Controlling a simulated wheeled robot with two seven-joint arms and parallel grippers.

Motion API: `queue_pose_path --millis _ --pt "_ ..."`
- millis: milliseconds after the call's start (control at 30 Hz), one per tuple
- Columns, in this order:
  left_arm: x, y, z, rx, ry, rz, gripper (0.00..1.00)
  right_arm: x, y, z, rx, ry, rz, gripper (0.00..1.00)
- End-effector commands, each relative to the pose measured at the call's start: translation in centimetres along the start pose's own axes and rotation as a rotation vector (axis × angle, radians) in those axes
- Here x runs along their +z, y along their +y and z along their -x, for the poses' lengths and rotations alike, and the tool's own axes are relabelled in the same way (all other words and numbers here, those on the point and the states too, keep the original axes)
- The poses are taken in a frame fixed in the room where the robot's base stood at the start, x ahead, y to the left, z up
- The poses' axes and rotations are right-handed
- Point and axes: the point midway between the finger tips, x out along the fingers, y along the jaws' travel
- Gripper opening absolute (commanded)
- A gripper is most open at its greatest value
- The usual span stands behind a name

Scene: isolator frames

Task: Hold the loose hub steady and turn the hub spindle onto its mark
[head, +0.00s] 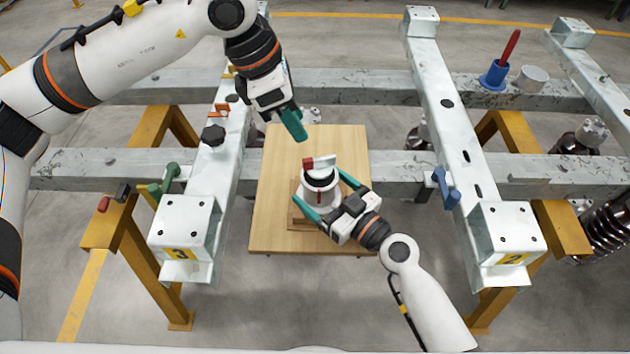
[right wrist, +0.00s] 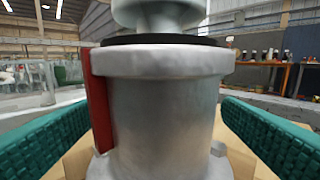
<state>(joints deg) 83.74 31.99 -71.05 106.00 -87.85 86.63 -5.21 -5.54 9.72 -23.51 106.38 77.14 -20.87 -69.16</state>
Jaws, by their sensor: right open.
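The hub (head: 320,190) is a pale grey cylinder with a black ring near its top. It stands upright on a small wooden block (head: 300,219) on the wooden board. A red upright stripe (right wrist: 97,105) runs down its side. The spindle (head: 322,173) is on top, with a crossbar (head: 320,162) that is red at its left end and white at its right. My right gripper (head: 319,185) is open, its teal fingers on either side of the hub, apart from it in the right wrist view. My left gripper (head: 297,130) is above and left of the spindle, clear of it; its finger gap is hidden.
The wooden board (head: 270,200) lies between two pale steel beams (head: 215,165) (head: 460,150). A blue cup with a red handle (head: 497,70) stands at the back right. The board's left part is bare.

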Motion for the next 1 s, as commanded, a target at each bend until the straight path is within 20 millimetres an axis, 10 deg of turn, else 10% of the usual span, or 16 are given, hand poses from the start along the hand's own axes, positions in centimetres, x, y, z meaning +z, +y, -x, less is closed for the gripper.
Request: queue_pose_path --millis 567,1000 --pt "0.0 0.0 0.0 0.000 0.000 0.000 0.36 -0.1 0.0 -2.6 0.001 0.001 0.000 0.89" --pt "0.0 0.0 0.0 0.000 0.000 0.000 0.36 -0.1 0.0 -2.6 0.000 0.001 0.000 0.17"
